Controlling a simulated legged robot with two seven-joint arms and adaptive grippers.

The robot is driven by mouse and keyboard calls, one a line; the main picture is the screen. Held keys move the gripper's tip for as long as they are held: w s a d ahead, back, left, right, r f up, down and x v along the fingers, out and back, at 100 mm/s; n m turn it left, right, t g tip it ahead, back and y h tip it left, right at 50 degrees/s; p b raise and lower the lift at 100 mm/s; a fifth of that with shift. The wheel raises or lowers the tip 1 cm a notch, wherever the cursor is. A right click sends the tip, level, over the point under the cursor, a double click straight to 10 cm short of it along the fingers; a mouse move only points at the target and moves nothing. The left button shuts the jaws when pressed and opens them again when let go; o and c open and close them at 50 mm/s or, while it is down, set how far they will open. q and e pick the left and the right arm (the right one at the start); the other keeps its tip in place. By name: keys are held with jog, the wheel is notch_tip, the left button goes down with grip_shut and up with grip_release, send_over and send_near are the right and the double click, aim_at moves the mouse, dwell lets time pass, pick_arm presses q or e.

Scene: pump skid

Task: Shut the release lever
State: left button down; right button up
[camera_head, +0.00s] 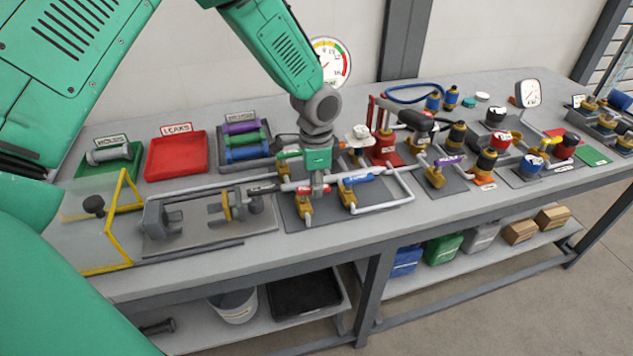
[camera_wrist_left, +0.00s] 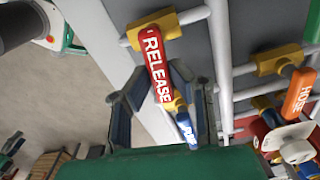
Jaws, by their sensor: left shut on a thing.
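The red lever marked RELEASE (camera_wrist_left: 157,62) sits on a brass valve body (camera_wrist_left: 153,27) in the left wrist view. It lies across the white pipe through that valve, not along it. My left gripper (camera_wrist_left: 160,82) has its two fingers on either side of the lever's handle, shut on it. In the head view my left gripper (camera_head: 318,188) points down over the valve panel (camera_head: 375,212), and the red lever (camera_head: 304,188) shows only in part beside the fingers. My right gripper is not in view.
A blue lever (camera_head: 356,179) stands close to the right of the gripper. A yellow-framed clear guard (camera_head: 128,190) stands at the left. White pipes surround the valve.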

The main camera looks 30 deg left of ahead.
pick_arm(q)
jog(key=shift+w+r+n+p, duration=0.2)
jog(key=shift+n+p, duration=0.1)
jog(key=shift+n, duration=0.2)
jog(key=shift+a+f+n, duration=0.15)
jog(key=shift+n, duration=0.35)
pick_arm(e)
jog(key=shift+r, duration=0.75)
pick_arm(q)
jog(key=c, duration=1.5)
grip_release()
jog(key=shift+a, duration=0.1)
jog(key=shift+o, duration=0.2)
notch_tip(320, 180, up, 12)
jog(key=shift+f, duration=0.15)
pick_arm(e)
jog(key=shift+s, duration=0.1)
